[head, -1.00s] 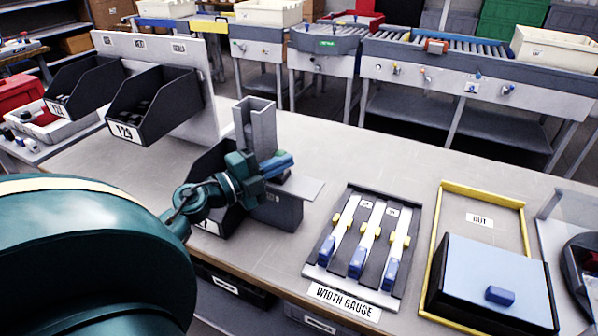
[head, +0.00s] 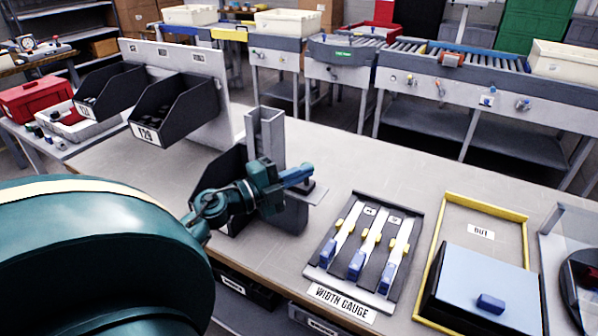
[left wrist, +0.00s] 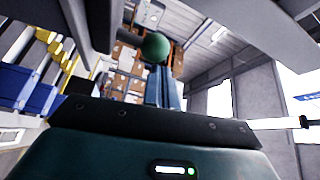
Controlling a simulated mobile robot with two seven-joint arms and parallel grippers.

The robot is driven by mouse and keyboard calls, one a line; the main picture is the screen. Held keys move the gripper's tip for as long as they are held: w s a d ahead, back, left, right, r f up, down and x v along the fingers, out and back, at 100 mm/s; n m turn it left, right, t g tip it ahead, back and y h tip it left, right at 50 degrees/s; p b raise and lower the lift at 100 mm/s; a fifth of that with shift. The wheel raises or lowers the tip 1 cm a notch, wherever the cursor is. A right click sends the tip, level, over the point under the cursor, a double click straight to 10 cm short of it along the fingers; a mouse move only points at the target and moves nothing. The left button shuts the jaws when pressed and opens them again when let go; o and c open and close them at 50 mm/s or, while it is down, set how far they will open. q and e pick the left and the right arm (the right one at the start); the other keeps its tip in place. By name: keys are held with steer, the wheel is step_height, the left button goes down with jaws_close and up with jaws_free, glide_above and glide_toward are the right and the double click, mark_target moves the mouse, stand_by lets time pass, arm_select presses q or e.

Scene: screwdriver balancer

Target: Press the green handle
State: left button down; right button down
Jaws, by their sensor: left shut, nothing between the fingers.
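The green handle shows as a round green knob (left wrist: 155,47) in the left wrist view, just past the tips of my left gripper. In the head view I cannot make the knob out clearly; my gripper and the fixture crowd that spot. My left gripper (head: 298,175) has blue fingers, held together with nothing between them. It is in front of the grey upright channel (head: 265,135) of the fixture, over its small plate. The fingers (left wrist: 167,88) point toward the knob in the left wrist view; I cannot tell whether they touch it. My right gripper is out of view.
Right of the fixture lie the width gauge (head: 327,275) with blue and yellow sliders and a yellow-edged tray (head: 436,255) with a blue-topped box (head: 490,275). Black bins (head: 165,112) hang at the left. The bench behind the gauge is clear.

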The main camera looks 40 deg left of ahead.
arm_select(q)
steer(key=b+v, duration=0.1)
steer(key=v, duration=0.8)
steer(key=shift+s+a, duration=0.2)
steer(key=shift+s, duration=0.1)
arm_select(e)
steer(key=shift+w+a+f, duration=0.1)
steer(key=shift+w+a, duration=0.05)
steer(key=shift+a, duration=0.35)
arm_select(q)
steer(key=shift+f, duration=0.1)
steer(key=shift+w, duration=0.1)
